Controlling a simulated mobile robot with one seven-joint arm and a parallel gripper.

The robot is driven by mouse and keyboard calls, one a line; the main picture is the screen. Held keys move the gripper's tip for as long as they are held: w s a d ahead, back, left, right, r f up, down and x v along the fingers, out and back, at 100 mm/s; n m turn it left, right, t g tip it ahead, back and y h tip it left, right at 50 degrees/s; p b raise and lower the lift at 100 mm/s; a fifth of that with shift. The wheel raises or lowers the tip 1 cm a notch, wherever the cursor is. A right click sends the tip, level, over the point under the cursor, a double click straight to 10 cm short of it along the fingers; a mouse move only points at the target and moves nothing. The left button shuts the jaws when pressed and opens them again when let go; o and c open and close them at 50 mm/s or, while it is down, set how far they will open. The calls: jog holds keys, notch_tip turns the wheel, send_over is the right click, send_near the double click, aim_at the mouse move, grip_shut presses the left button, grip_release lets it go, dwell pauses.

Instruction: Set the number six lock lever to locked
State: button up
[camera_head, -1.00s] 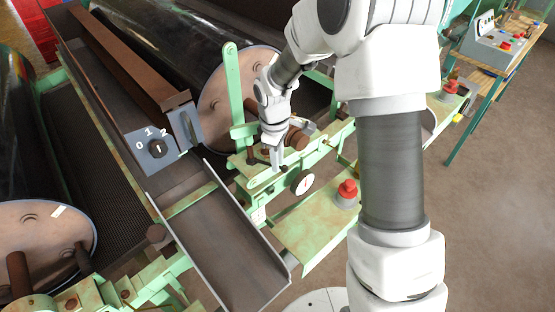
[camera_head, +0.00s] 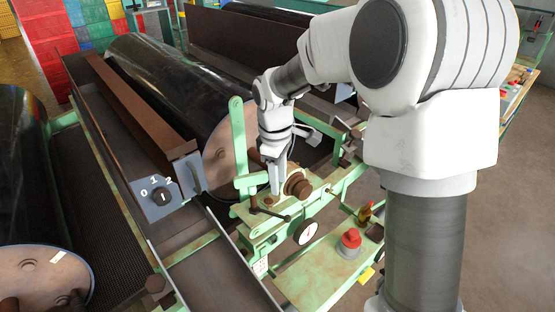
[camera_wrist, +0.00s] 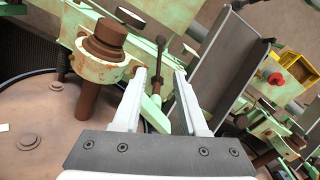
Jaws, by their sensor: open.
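A thin dark lever with a ball end (camera_head: 285,217) sits on the green end frame (camera_head: 262,230) of the middle drum, in the head view. In the wrist view the dark rod with its ball end (camera_wrist: 160,44) stands just beyond my fingertips, between their lines. I see no readable number six on it, so I cannot tell which lever it is. My gripper (camera_head: 277,190) points down over the frame, beside a brown stepped knob (camera_head: 298,185). In the wrist view my gripper (camera_wrist: 160,78) is open, with nothing held between its fingers.
A tall green bar (camera_head: 237,140) rises left of my gripper. A round white dial (camera_head: 306,232) and a red button (camera_head: 350,240) are on the front side. A control box marked 0, 1, 2 (camera_head: 158,196) is at left. A large rusty bolt (camera_wrist: 105,38) stands close left in the wrist view.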

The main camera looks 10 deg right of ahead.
notch_tip(320, 180, up, 6)
jog(key=shift+s+a+f, duration=0.1)
jog(key=shift+a+f, duration=0.05)
